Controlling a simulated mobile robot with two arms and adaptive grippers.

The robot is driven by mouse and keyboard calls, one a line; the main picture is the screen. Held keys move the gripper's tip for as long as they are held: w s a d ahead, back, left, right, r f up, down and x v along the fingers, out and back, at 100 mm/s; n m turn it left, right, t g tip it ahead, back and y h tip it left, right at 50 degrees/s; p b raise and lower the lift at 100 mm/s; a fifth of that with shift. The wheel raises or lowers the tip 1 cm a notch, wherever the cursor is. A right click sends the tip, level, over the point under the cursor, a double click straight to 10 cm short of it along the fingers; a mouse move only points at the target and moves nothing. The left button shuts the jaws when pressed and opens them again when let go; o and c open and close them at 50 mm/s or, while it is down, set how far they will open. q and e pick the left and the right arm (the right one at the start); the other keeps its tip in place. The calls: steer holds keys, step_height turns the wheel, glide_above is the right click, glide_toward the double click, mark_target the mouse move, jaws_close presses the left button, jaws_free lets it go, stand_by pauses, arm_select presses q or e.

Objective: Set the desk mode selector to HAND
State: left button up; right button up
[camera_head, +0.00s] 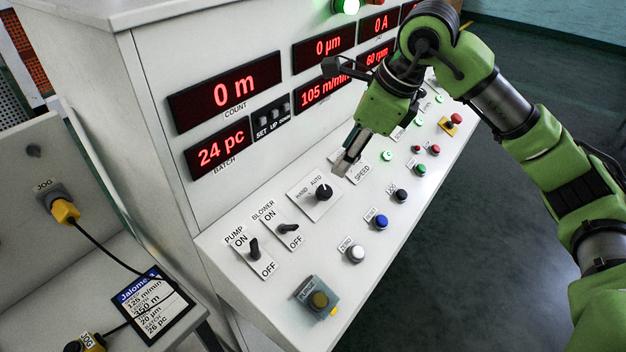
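The mode selector (323,191) is a black round knob on a white plate on the sloping desk, with HAND printed at its upper left and AUTO above it. A small pale mark shows on the knob's upper side, but I cannot tell for sure which label it points to. My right gripper (346,164) points down above the desk, just up and right of the selector, apart from it. Its fingertips look close together and hold nothing that I can see; the gap between them is not clear. My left gripper is out of view.
PUMP (254,249) and BLOWER (288,228) switches lie left of the selector. A white button (355,253), a blue button (380,222) and a black knob (400,196) lie along the front. Red displays (224,93) stand on the upright panel behind.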

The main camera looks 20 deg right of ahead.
mark_target(326, 191)
steer(key=p+x, duration=0.1)
steer(key=x, duration=0.2)
steer(key=p+x, duration=0.1)
steer(key=x, duration=0.2)
steer(key=p+x, duration=0.1)
steer(key=x, duration=0.2)
steer(key=shift+s+a+f, duration=0.1)
steer(key=shift+s+f, duration=0.1)
steer(key=shift+f, duration=0.15)
steer(key=shift+p+x, duration=0.55)
steer(key=shift+x, duration=0.4)
steer(key=shift+f, duration=0.3)
steer(key=shift+w+f, duration=0.15)
steer(key=shift+f, duration=0.1)
steer(key=c, duration=1.1)
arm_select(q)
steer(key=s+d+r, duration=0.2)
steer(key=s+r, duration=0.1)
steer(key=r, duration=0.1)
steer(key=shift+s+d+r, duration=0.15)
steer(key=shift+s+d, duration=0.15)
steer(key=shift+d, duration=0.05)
